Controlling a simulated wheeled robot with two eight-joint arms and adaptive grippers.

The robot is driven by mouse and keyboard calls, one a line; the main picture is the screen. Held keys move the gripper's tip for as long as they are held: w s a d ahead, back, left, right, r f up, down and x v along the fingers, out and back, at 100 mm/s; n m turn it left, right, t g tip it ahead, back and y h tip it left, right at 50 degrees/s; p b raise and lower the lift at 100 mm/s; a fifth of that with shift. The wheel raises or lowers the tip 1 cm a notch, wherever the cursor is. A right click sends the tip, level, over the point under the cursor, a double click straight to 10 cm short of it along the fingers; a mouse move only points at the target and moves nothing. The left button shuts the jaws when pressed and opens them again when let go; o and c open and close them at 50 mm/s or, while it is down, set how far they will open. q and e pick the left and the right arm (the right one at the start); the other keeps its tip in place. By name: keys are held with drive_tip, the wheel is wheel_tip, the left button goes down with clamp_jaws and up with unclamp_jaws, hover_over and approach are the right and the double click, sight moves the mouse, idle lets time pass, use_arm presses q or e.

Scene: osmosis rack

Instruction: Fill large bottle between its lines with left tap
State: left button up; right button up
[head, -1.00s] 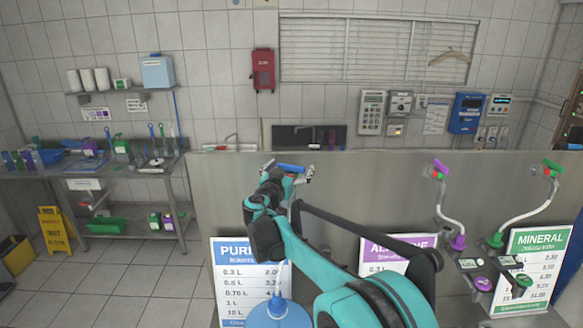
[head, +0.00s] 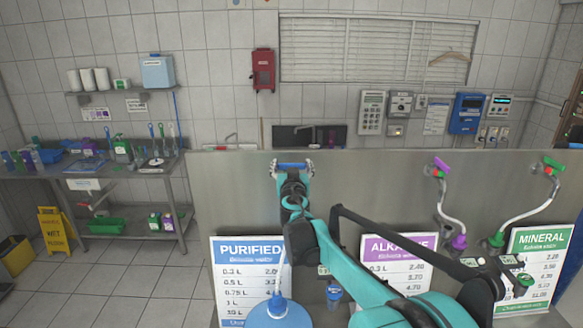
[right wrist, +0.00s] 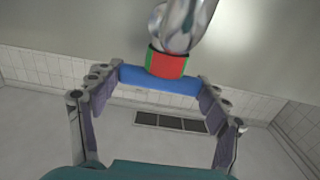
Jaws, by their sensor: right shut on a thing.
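The left tap's blue handle (head: 292,166) is at the top edge of the steel panel, above the "PURIFIED" sign. In the right wrist view the handle (right wrist: 160,78) is a blue bar below a red and green collar (right wrist: 166,62) and a shiny metal pipe. My right gripper (head: 292,170) is shut on the handle, with one finger at each end of the bar; its fingers also show in the right wrist view (right wrist: 160,88). The large blue bottle (head: 277,314) stands at the bottom edge, a thin spout above its neck. Its lines and water level are out of view. My left gripper is not in view.
Purple (head: 438,167) and green (head: 553,165) tap handles on curved pipes are to the right. Price signs "PURIFIED" (head: 248,250), "ALKALINE" and "MINERAL" (head: 541,240) hang on the steel panel (head: 370,180). A small blue-capped item (head: 334,291) is right of the bottle.

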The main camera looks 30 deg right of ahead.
drive_tip(key=o, duration=1.2)
drive_tip(key=v, duration=1.2)
